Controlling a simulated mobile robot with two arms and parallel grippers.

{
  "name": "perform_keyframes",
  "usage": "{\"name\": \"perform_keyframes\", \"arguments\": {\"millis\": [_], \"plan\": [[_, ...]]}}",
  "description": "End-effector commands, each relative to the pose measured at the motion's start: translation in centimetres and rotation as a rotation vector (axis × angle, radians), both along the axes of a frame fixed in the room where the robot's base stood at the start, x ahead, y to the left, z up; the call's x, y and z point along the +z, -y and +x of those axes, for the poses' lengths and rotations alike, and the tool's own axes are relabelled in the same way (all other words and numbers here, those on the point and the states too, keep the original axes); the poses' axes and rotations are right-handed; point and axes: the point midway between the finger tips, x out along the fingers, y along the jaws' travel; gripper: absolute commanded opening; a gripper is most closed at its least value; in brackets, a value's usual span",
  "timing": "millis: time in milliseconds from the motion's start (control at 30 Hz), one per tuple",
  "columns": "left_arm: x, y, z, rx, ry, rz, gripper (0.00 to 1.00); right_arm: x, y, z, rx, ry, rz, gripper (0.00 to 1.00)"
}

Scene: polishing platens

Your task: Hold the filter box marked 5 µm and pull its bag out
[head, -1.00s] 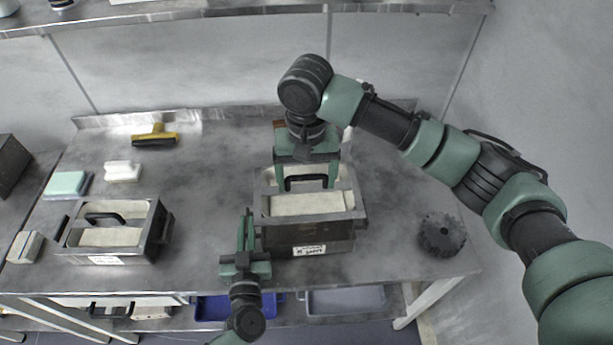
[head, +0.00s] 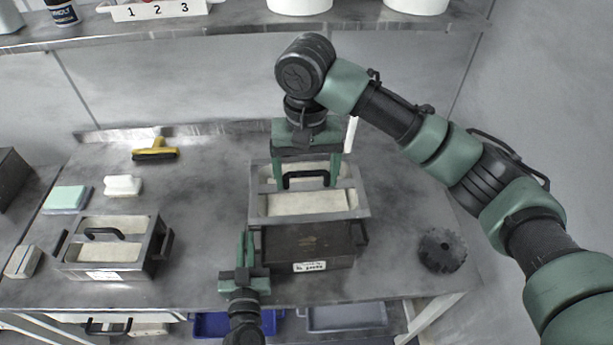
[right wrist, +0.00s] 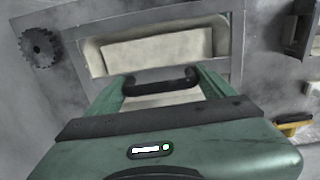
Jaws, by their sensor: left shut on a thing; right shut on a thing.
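The filter box (head: 310,247) is a dark metal box on the bench in the head view, with a small white label on its front that I cannot read. Its bag (head: 305,204), a cream liner in a grey metal frame, is raised above the box. The bag and its black handle also show in the right wrist view (right wrist: 158,50). My right gripper (head: 306,180) is shut on the bag's handle from above. My left gripper (head: 246,246) is shut at the left side of the box; exactly what it grips there is hidden.
A similar box (head: 104,271) with a cream bag stands at the left. A yellow and black scraper (head: 155,153), a white block (head: 122,185) and a green pad (head: 66,198) lie behind it. A black toothed disc (head: 441,249) lies at the right. A shelf (head: 240,27) hangs above.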

Motion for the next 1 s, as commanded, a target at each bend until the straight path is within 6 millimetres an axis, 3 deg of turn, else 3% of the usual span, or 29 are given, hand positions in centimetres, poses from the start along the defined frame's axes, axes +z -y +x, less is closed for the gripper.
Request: {"name": "perform_keyframes", "arguments": {"millis": [67,200,500,633,1000], "plan": [[0.0,-0.1,0.0,0.001,0.000,0.001,0.00,0.0,0.0,0.0,0.000,0.001,0.000,0.35],[0.0,-0.1,0.0,0.001,0.000,0.001,0.33,0.0,0.0,0.0,0.000,0.001,0.000,0.35],[0.0,0.0,-0.1,0.000,0.000,0.000,0.33,0.0,0.0,0.0,0.000,0.001,0.000,0.35],[-0.1,0.0,-1.0,0.001,-0.003,0.000,0.33,0.0,0.0,0.0,0.000,0.001,0.000,0.35],[-0.1,0.2,-8.4,0.000,-0.005,0.000,0.33,0.0,0.0,0.0,0.000,0.001,0.000,0.35]]}}
